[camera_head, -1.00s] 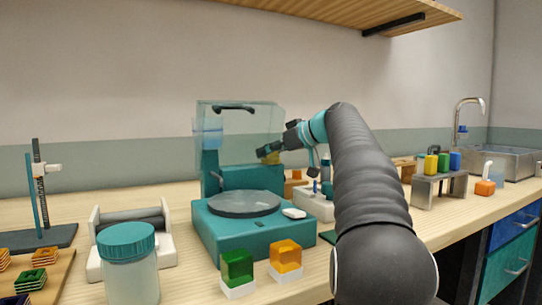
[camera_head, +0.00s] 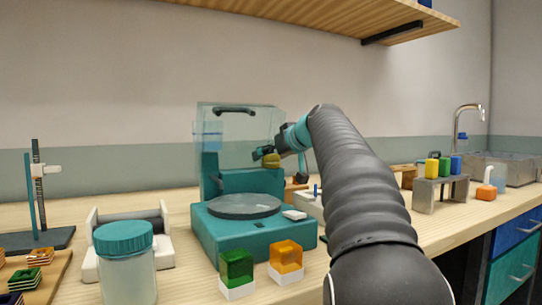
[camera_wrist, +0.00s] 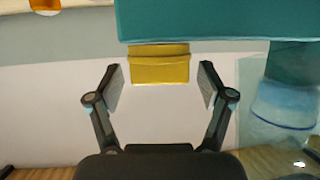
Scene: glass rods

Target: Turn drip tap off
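A teal machine (camera_head: 240,232) stands mid-counter with a round plate and a clear upper housing. A yellow block (camera_wrist: 159,66), apparently the drip tap's handle, sticks out of a teal body (camera_wrist: 215,20) in the wrist view. My gripper (camera_wrist: 161,86) is open, with a finger on each side of the yellow block and a gap on both sides. In the head view my gripper (camera_head: 264,156) is at the yellow part, and its fingers are hard to make out.
A clear vessel with bluish contents (camera_wrist: 280,110) is close to the right finger. A shelf (camera_head: 330,15) hangs above. A green block (camera_head: 237,268), an orange block (camera_head: 286,257) and a teal-lidded jar (camera_head: 126,265) stand in front.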

